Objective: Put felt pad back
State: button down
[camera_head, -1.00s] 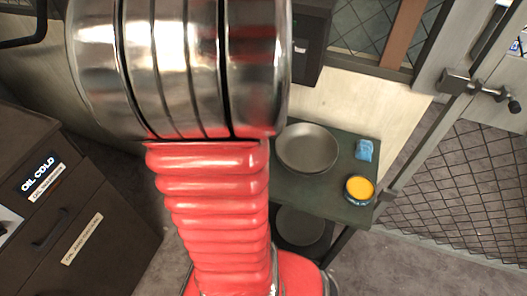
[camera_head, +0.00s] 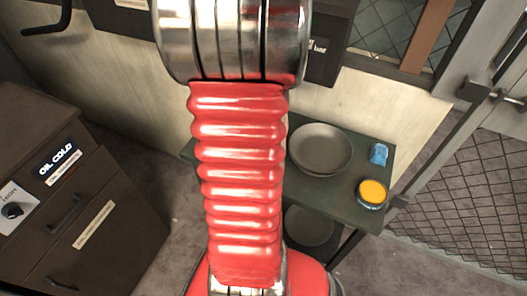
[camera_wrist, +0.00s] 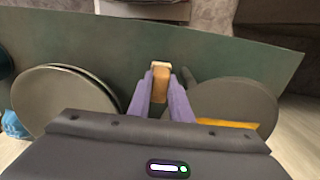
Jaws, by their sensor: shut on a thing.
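In the wrist view, the two purple fingers of my gripper (camera_wrist: 162,98) are shut on a small tan-brown block (camera_wrist: 160,82) with a paler end. I take it for the felt pad, but its material is not clear. It is held over the dark green table (camera_wrist: 120,45); whether it touches the top cannot be told. In the head view, my red arm hides my gripper and the held block.
In the head view, a grey bowl (camera_head: 320,148), a blue cloth (camera_head: 378,154) and a tin with yellow contents (camera_head: 372,191) stand on the green table. A round dish (camera_head: 309,226) sits lower down. Dark drawers (camera_head: 75,215) stand at left, a mesh gate (camera_head: 462,180) at right.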

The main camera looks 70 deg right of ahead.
jog(key=shift+f, duration=0.4)
jog(key=c, duration=1.6)
grip_release()
jog(key=shift+f, duration=0.1)
notch_tip(320, 180, up, 12)
jog(key=shift+r, duration=0.1)
jog(key=o, duration=0.6)
jog(key=shift+w, duration=0.1)
